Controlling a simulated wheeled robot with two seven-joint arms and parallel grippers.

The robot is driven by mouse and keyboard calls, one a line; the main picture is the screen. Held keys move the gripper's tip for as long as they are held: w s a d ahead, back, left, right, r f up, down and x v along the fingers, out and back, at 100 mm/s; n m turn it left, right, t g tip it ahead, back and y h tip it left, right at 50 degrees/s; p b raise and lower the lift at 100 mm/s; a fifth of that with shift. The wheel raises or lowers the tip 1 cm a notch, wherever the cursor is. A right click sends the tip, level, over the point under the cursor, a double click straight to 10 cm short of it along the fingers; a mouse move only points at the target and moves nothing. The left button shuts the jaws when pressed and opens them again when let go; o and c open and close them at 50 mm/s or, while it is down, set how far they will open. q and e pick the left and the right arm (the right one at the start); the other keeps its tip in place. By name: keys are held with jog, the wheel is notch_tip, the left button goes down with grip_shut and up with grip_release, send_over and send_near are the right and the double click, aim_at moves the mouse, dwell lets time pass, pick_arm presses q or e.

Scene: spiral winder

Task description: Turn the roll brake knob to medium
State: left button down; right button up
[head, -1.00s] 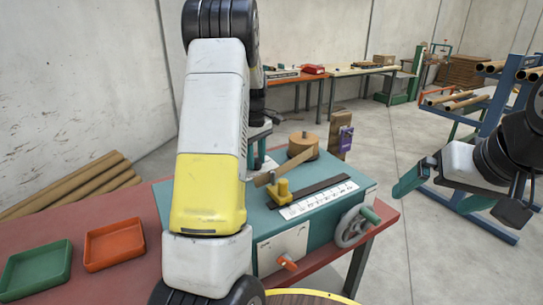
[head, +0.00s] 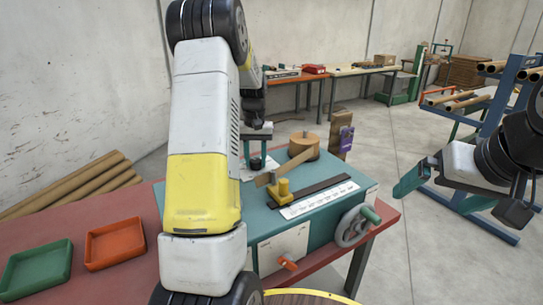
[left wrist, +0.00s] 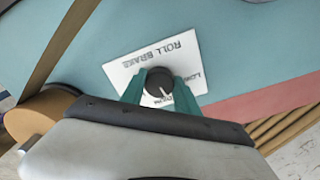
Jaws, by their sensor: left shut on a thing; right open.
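The roll brake knob (left wrist: 159,84) is dark and round, with a white pointer line. It sits on a white label plate (left wrist: 122,75) reading ROLL BRAKE, upside down in the left wrist view. LOW shows at its right; more lettering below is partly hidden by a finger. The pointer line is toward the lower right, by this lettering. My left gripper (left wrist: 160,88) has its green fingers on both sides of the knob, shut on it. In the head view this gripper (head: 257,140) is partly behind my arm. My right gripper (head: 443,190) is open and empty at the right.
The teal winder (head: 330,222) carries a cardboard roll (head: 304,150), a yellow guide (head: 281,190), a ruler strip and a handwheel (head: 355,226). Green (head: 38,270) and orange (head: 115,245) trays lie on the red table at left. A blue tube rack (head: 500,130) stands at right.

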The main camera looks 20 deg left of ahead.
aim_at(256, 161)
pick_arm(q)
jog(key=shift+r+m, duration=0.1)
jog(key=shift+m, duration=1)
jog(key=c, duration=0.9)
grip_release()
notch_tip(256, 161, up, 8)
jog(key=shift+f, duration=0.15)
